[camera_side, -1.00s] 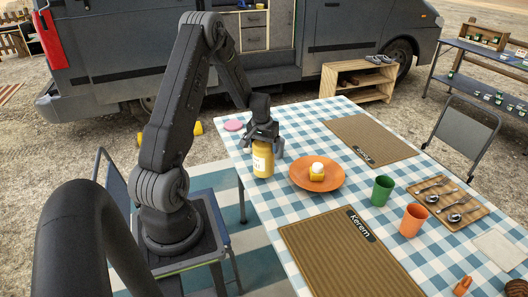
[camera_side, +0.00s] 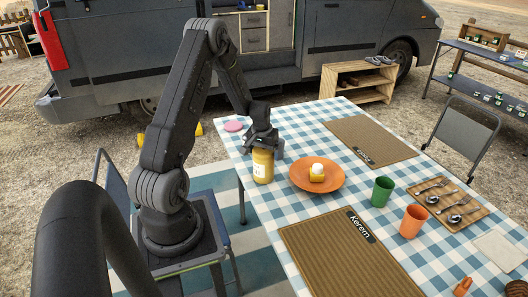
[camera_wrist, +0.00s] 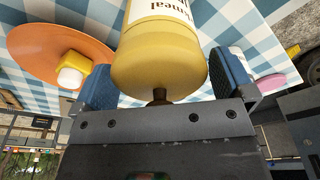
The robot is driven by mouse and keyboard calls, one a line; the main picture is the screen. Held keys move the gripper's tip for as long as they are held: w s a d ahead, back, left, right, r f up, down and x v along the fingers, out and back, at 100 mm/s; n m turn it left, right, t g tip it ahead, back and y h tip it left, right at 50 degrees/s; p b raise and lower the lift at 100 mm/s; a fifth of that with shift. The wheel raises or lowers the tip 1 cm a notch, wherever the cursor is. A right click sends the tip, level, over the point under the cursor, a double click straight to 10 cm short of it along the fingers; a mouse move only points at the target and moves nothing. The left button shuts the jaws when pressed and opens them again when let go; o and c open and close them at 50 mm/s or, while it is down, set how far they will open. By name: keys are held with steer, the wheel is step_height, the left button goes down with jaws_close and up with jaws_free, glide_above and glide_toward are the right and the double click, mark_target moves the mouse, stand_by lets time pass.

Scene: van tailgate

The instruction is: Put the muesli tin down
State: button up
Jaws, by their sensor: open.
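A yellow tin (camera_side: 263,168) with a white label stands upright on the checked cloth near the table's left edge. In the wrist view the tin (camera_wrist: 160,65) fills the upper middle, and the part of its label in sight ends in "meal"; I cannot read the word muesli. My gripper (camera_side: 262,150) is over the tin's top from above. In the wrist view my gripper (camera_wrist: 166,78) is open, with one blue-padded finger on each side of the tin, very close to it. The tin's underside and its contact with the cloth are hidden in the wrist view.
An orange plate (camera_side: 301,184) with a yellow-and-white item (camera_side: 317,173) is close to the tin's right. A pink disc (camera_side: 233,126) lies behind it. A small white object (camera_wrist: 237,52) shows beside the right finger. Green (camera_side: 382,191) and orange cups (camera_side: 413,221) stand farther right.

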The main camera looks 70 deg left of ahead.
step_height(320, 180, up, 12)
steer(key=s+d, duration=0.1)
steer(key=d+r+m+t, duration=0.1)
steer(key=d+r+m, duration=0.1)
steer(key=d+r, duration=0.5)
steer(key=d+r+m+t, duration=0.15)
steer(key=d+r, duration=0.25)
steer(key=d, duration=0.6)
steer(key=s+d+r+m+t, duration=0.1)
steer(key=s+d+r+m, duration=0.1)
steer(key=s+d, duration=0.4)
steer(key=s+d+r+m+t+h, duration=0.1)
steer(key=s+d+r+m, duration=0.1)
steer(key=s+d, duration=0.4)
steer(key=d+m, duration=0.1)
steer(key=d, duration=0.4)
steer(key=shift+r, duration=0.4)
